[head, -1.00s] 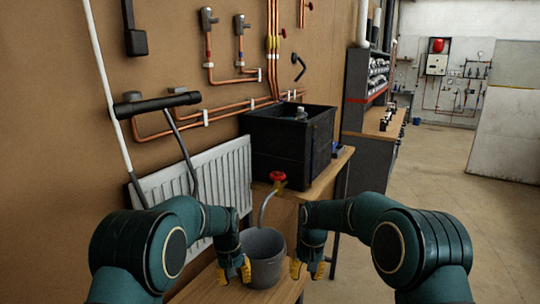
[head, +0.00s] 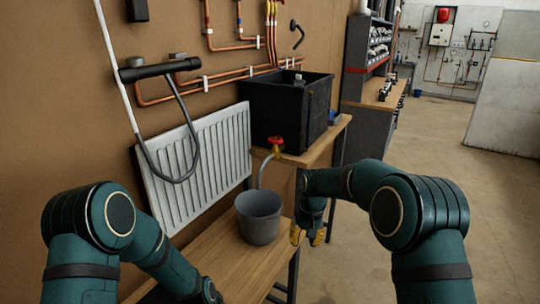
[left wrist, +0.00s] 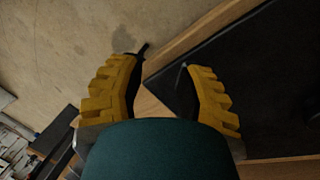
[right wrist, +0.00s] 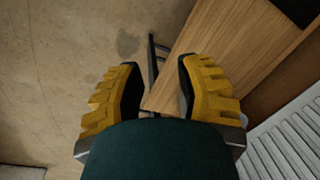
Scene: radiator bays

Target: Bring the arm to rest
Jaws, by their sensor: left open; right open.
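My right gripper (head: 308,237) hangs fingers down just right of the grey bucket (head: 259,222), apart from it, near the end of the low wooden bench. In the right wrist view its yellow fingers (right wrist: 157,75) are spread with nothing between them. My left arm reaches down at the lower left of the head view, and its gripper is out of sight there, past the bottom edge. In the left wrist view the left gripper (left wrist: 162,75) has its yellow fingers spread and empty.
The bucket stands on the low bench (head: 215,262). A white radiator (head: 195,165) leans at the wall behind it. A black tank (head: 285,112) with a red-handled valve (head: 276,145) sits on a higher bench (head: 325,140). The floor (head: 440,200) to the right is open.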

